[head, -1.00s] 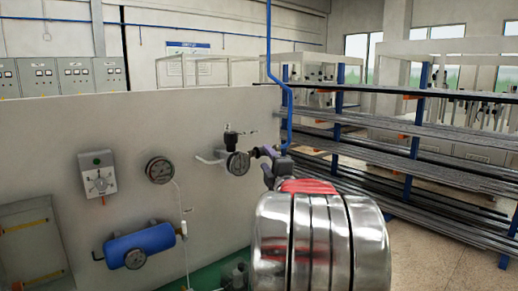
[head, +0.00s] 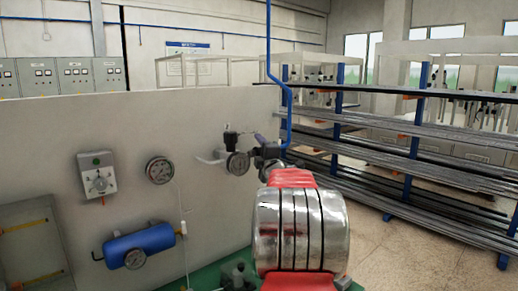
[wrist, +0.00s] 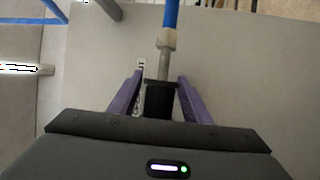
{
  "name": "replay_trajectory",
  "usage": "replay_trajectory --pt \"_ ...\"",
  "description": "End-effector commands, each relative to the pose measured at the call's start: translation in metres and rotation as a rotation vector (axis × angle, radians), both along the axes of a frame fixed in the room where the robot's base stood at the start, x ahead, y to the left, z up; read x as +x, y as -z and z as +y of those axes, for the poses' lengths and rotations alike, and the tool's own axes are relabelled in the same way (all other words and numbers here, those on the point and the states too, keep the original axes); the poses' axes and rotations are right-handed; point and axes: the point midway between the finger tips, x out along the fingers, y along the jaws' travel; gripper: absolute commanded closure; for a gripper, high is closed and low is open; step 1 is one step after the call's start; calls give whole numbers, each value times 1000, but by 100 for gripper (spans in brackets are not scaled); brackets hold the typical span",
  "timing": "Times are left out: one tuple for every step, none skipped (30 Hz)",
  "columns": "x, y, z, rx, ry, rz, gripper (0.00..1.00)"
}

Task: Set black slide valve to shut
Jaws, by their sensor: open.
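The black slide valve (wrist: 159,101) shows in the wrist view as a black sleeve below a metal fitting and a blue hose. My gripper (wrist: 160,80) is open, with one purple finger on each side of the black sleeve. Narrow gaps show beside it, and I see no firm contact. In the head view my gripper (head: 263,147) is at the pipe end right of a round gauge (head: 237,163). There my wrist hides most of the valve, and I cannot read its setting.
The grey panel (head: 60,130) carries another gauge (head: 159,170), a dial box (head: 98,176) and a blue cylinder (head: 140,242). A blue pipe (head: 270,50) drops close to my gripper. Racks of long bars (head: 400,150) stand to the right.

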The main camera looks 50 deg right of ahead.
Motion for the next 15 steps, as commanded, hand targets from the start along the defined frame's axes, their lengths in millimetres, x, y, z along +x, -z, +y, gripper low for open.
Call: replay_trajectory --pt "0 0 0 0 0 0 56" --pt "0 0 0 0 0 0 56" --pt "0 0 0 0 0 0 56" --pt "0 0 0 0 0 0 56" --pt "0 0 0 0 0 0 56" --pt "0 0 0 0 0 0 59" --pt "0 0 0 0 0 0 61" --pt "0 0 0 0 0 0 63" --pt "0 0 0 0 0 0 66" --pt "0 0 0 0 0 0 68" --pt "0 0 0 0 0 0 70" --pt "0 0 0 0 0 0 73" --pt "0 0 0 0 0 0 75" --pt "0 0 0 0 0 0 77" --pt "0 0 0 1 0 1 80"
